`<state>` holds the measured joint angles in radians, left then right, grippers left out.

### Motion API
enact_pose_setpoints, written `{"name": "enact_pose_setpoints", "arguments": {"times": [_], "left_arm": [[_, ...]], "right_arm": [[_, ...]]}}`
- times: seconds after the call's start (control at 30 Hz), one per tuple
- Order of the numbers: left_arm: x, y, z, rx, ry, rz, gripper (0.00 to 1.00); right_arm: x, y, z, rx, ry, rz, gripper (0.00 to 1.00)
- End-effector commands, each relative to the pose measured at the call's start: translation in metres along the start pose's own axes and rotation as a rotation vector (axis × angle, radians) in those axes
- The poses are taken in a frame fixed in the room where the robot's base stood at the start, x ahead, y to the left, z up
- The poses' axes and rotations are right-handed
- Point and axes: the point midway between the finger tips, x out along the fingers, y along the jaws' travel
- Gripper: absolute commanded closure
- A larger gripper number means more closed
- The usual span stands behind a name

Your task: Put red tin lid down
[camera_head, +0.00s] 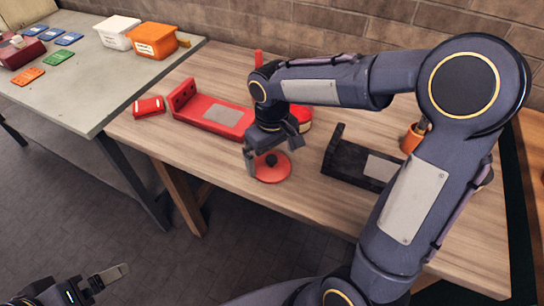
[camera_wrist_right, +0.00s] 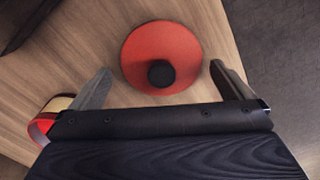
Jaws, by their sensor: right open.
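The red tin lid (camera_head: 270,174) is a flat red disc with a black knob, lying on the wooden table near its front edge. In the right wrist view the lid (camera_wrist_right: 187,52) lies flat, with its black knob (camera_wrist_right: 161,73) up, ahead of my right gripper. My right gripper (camera_head: 264,160) is open and empty at the lid, its fingers spread to either side and apart from the knob. A round red tin (camera_head: 303,117), partly hidden by my arm, stands behind; it also shows in the wrist view (camera_wrist_right: 43,127). My left gripper (camera_head: 108,277) is low at the front left, its jaw state unclear.
A red bracket-like stand (camera_head: 208,113) and a small red block (camera_head: 148,106) lie left. A black stand (camera_head: 345,159) and an orange cup (camera_head: 412,138) are right. White (camera_head: 119,32) and orange bins (camera_head: 153,40) stand on the grey table (camera_head: 85,95).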

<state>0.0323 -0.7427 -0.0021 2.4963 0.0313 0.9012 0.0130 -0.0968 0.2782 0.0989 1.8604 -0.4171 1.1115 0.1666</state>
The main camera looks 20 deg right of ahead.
Motion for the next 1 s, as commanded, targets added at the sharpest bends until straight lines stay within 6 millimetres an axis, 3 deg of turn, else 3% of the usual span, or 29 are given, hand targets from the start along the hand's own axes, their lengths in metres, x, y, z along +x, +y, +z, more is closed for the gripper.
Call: {"name": "enact_pose_setpoints", "arguments": {"times": [0.2, 0.4, 0.67, 0.77, 1.0], "left_arm": [[-0.009, 0.004, -0.004, 0.000, 0.000, 0.000, 0.00], [-0.014, 0.006, -0.007, 0.000, 0.000, 0.000, 0.00], [-0.015, 0.007, -0.008, 0.000, 0.000, 0.000, 0.00], [-0.015, 0.007, -0.008, 0.000, 0.000, 0.000, 0.00], [-0.015, 0.007, -0.008, 0.000, 0.000, 0.000, 0.00]], "right_arm": [[-0.051, 0.000, -0.001, -0.001, 0.008, -0.001, 0.00], [-0.088, 0.000, -0.001, -0.001, 0.005, 0.000, 0.00], [-0.108, 0.002, 0.008, 0.011, 0.019, -0.012, 0.00], [-0.112, 0.005, 0.033, 0.045, 0.068, -0.047, 0.00], [-0.097, -0.003, 0.123, 0.211, 0.295, -0.197, 0.00]]}}
